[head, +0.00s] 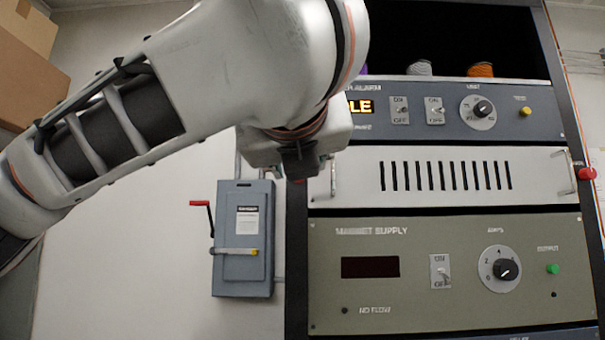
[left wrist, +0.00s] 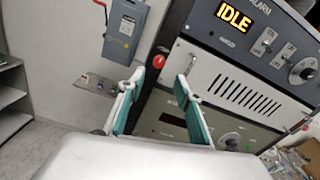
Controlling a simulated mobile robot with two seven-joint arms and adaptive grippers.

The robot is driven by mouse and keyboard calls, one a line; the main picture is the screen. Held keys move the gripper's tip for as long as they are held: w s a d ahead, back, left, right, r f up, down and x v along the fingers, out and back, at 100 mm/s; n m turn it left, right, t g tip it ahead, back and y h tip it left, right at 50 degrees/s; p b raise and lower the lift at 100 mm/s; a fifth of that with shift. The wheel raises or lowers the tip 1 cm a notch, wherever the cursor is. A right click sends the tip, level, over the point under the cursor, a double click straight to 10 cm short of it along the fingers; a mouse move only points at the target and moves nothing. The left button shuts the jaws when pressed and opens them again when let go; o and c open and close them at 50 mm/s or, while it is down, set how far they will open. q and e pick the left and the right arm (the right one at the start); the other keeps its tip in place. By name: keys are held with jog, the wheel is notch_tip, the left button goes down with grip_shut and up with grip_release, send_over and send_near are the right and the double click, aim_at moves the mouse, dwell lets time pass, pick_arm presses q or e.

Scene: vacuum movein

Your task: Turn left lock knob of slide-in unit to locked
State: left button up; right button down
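The slide-in unit (head: 445,176) is a white vented panel in the rack, with a handle at each end; it also shows in the left wrist view (left wrist: 240,92). Its left lock knob (left wrist: 158,62) is red and appears between my left fingertips in the left wrist view. In the head view my left gripper covers that knob. My left gripper (head: 300,165) is at the unit's left end; its green-padded fingers (left wrist: 161,77) are open with a gap between them. I cannot tell whether they touch the knob. My right gripper is not in view.
The right red knob (head: 587,173) is at the unit's right end. The alarm panel (head: 545,104) is above, and the magnet supply (head: 450,305) below. A grey switch box (head: 243,275) with a red-handled lever is on the wall to the left. Cardboard boxes (head: 28,80) are at upper left.

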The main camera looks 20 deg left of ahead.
pick_arm(q)
jog(key=p+x, duration=0.1)
jog(key=x, duration=0.6)
jog(key=shift+w+a, duration=0.2)
jog(key=shift+w, duration=0.05)
jog(key=shift+r, duration=0.1)
grip_shut()
